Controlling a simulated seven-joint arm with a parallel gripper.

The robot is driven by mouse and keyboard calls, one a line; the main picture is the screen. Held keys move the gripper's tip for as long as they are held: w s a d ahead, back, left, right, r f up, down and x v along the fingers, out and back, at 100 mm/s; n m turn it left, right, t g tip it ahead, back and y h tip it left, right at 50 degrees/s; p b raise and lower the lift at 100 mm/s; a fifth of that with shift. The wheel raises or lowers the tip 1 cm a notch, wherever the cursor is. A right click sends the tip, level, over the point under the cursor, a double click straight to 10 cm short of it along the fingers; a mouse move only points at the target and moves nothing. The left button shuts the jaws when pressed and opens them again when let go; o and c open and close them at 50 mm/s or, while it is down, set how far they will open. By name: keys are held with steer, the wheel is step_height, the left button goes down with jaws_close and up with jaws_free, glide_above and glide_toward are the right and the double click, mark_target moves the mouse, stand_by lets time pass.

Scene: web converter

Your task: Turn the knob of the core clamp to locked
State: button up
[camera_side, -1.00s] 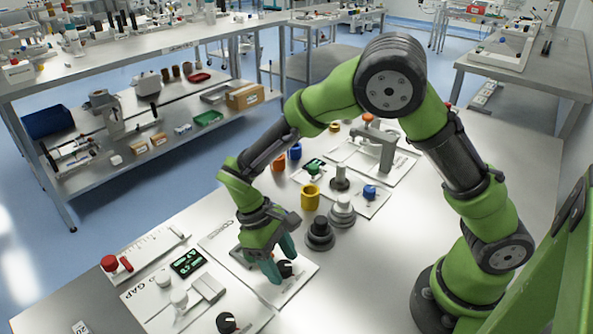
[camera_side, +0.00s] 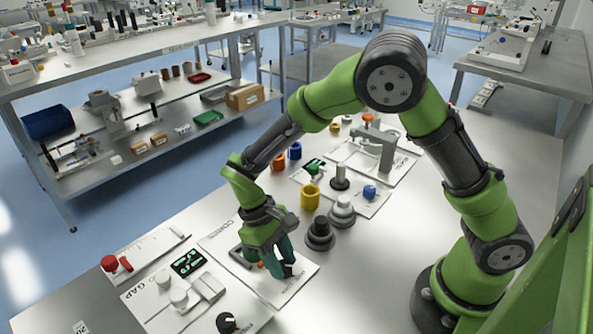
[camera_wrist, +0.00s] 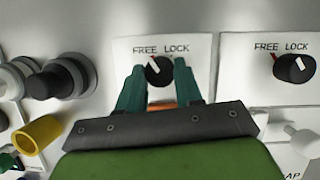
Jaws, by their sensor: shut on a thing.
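The core clamp knob (camera_wrist: 160,72) is black and round, with a pale pointer. It sits below the words FREE and LOCK on a white plate (camera_wrist: 203,55). The pointer leans up and left, towards FREE. My gripper (camera_wrist: 160,78) is shut on the knob, with one teal finger on its left side and one on its right. In the side view, my gripper (camera_side: 281,274) reaches down to the knob (camera_side: 288,270) on the plate marked CORES (camera_side: 222,240). The fingers partly hide the knob there.
A similar FREE/LOCK knob (camera_wrist: 295,68) is on the neighbouring plate to the right in the wrist view. A dark stepped cylinder (camera_side: 320,235) and a yellow cup (camera_side: 310,197) stand behind my gripper. A green-lit display (camera_side: 188,262) is to the left.

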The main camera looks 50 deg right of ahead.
steer(key=m+y, duration=0.1)
steer(key=m, duration=0.1)
steer(key=m+y, duration=0.1)
steer(key=m, duration=0.4)
steer(key=shift+d+t+y, duration=0.3)
steer(key=shift+t+y, duration=0.1)
steer(key=m+y, duration=0.1)
steer(key=m, duration=0.2)
steer(key=shift+s+d+m+t, duration=0.1)
steer(key=shift+m+t, duration=0.3)
steer(key=shift+m+t+y, duration=0.5)
steer(key=shift+m, duration=1.1)
steer(key=shift+s+m, duration=0.1)
steer(key=shift+m, duration=0.2)
steer(key=o, duration=1)
steer(key=shift+o, duration=0.2)
steer(key=v, duration=1.7)
steer(key=shift+s, duration=0.15)
